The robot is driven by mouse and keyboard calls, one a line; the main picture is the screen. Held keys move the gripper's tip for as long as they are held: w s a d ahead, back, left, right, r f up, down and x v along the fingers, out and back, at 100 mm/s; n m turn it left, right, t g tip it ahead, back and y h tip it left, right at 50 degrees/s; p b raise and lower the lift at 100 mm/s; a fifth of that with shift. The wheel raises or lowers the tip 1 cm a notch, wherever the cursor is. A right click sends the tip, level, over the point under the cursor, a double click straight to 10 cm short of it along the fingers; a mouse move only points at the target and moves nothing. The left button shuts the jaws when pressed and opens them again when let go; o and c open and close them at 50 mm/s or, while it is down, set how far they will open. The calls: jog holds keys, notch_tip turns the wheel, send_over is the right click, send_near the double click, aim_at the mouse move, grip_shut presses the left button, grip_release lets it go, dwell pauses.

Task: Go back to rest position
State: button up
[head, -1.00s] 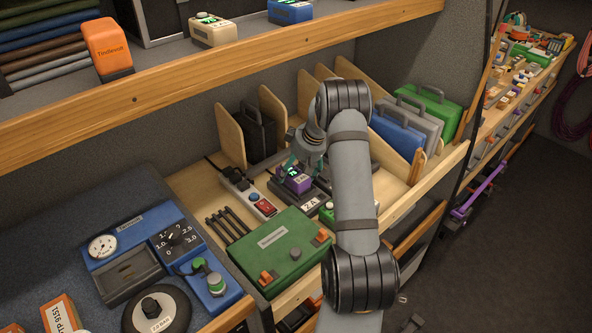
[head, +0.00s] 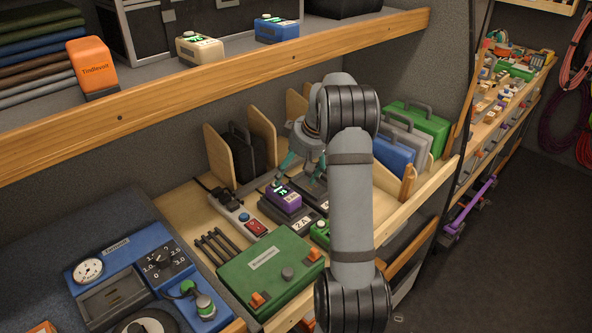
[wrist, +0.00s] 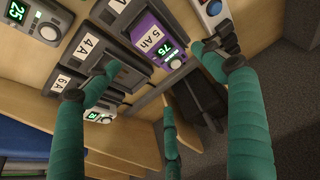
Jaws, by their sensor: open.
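A purple battery labelled 5 Ah (head: 283,197) with a lit display sits in a dark charger dock on the lower shelf. It also shows in the wrist view (wrist: 156,42), its display reading 75. My gripper (head: 300,170) is open and empty, above and slightly behind the battery. In the wrist view its teal fingers (wrist: 155,70) are spread wide, with nothing between them in their grasp. My arm reaches over the shelf from the front and hides part of the docks.
Wooden dividers (head: 262,125), a black case (head: 240,150) and coloured cases (head: 420,125) stand behind. The upper shelf edge (head: 200,75) runs above and left of the gripper.

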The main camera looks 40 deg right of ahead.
aim_at(285, 189)
jog(key=shift+v, duration=1.1)
jog(key=shift+w, duration=0.1)
jog(key=p+x, duration=0.2)
jog(key=x, duration=0.9)
jog(key=shift+f+p, duration=0.2)
jog(key=shift+p, duration=0.1)
jog(key=shift+w+f, duration=0.15)
jog(key=shift+f, duration=0.1)
notch_tip(285, 189, up, 3)
jog(key=shift+a+r+b, duration=0.1)
jog(key=shift+r+b, duration=0.15)
jog(key=shift+b, duration=0.65)
jog(key=shift+r, duration=0.15)
